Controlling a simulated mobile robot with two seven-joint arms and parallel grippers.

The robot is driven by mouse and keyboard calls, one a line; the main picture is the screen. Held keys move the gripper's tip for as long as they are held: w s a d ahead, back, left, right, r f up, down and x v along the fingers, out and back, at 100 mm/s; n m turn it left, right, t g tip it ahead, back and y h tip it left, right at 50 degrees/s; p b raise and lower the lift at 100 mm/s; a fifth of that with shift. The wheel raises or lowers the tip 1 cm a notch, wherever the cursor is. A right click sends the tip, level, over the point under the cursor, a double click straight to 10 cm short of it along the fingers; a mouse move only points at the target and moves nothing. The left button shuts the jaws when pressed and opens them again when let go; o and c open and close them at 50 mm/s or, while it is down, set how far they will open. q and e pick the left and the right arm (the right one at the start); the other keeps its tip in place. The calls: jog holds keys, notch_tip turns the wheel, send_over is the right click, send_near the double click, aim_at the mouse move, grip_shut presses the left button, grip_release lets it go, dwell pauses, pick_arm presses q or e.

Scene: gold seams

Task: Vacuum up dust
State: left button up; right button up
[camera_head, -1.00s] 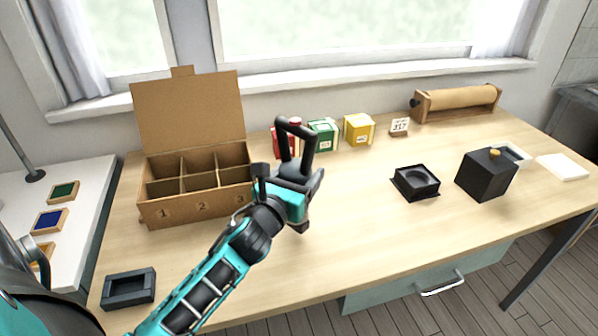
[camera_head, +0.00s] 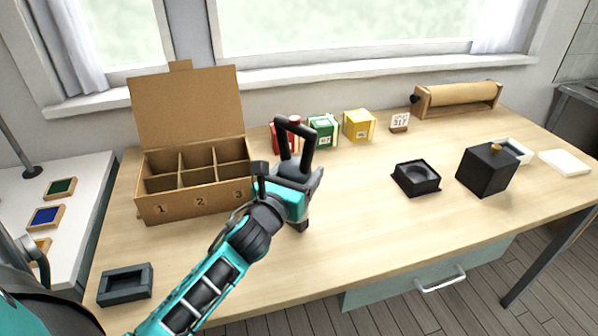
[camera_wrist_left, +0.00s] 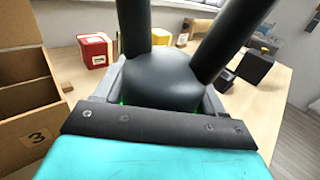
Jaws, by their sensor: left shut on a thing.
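My left gripper (camera_head: 303,180) is shut on a black tool with a looped handle (camera_head: 309,142), which looks like a small hand vacuum. It is held over the middle of the wooden table (camera_head: 350,235), and its dark lower end shows just below the gripper; I cannot tell whether that end touches the table. In the left wrist view, the tool's black body (camera_wrist_left: 160,78) sits between the fingers with two handle bars rising from it. I cannot make out any dust on the table. My right gripper is not in view.
An open cardboard box with numbered compartments (camera_head: 200,203) stands left of the gripper. Red (camera_head: 284,142), green (camera_head: 322,131) and yellow (camera_head: 358,126) boxes stand behind. A black square holder (camera_head: 416,179) and black block (camera_head: 487,170) stand right. A dark tray (camera_head: 125,286) lies front left.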

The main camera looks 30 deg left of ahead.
aim_at(299, 158)
pick_arm(q)
jog(key=shift+r, duration=0.15)
notch_tip(299, 158, up, 2)
jog(key=p, duration=0.2)
jog(key=shift+r+p, duration=0.15)
jog(key=shift+p, duration=0.15)
jog(key=shift+r+p, duration=0.55)
jog(key=shift+r, duration=1.2)
